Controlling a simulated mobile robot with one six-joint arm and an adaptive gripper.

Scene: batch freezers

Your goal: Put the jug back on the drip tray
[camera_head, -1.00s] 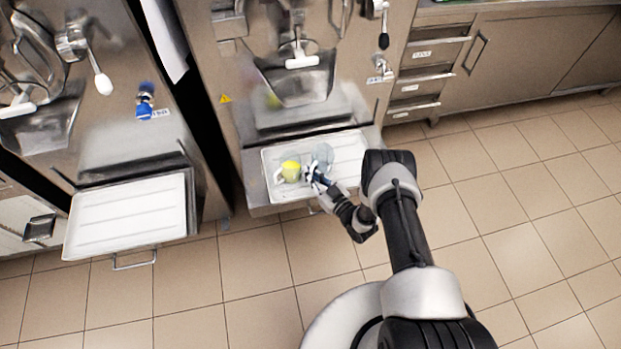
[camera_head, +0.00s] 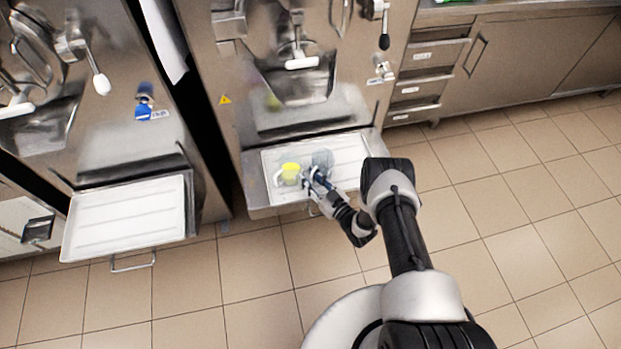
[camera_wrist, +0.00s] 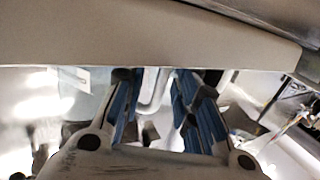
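The clear grey jug (camera_head: 323,160) is at the middle of the white drip tray (camera_head: 349,152) under the centre machine. It looks upright and appears to rest on the tray, though contact at its base is hard to see. My gripper (camera_head: 313,181) is at its near side, low over the tray's front edge. In the wrist view, the blue-padded fingers of my gripper (camera_wrist: 158,108) stand apart, with the jug's pale handle (camera_wrist: 153,88) between them. A gap seems to show beside the handle. A yellow jug (camera_head: 290,174) with a pale handle stands just left.
A second machine on the left has an empty white tray (camera_head: 125,215) pulled forward. The centre machine's spout (camera_head: 301,63) and chute (camera_head: 300,85) are above the jugs. The right part of the centre tray is clear. Tiled floor (camera_head: 500,210) lies open to the right.

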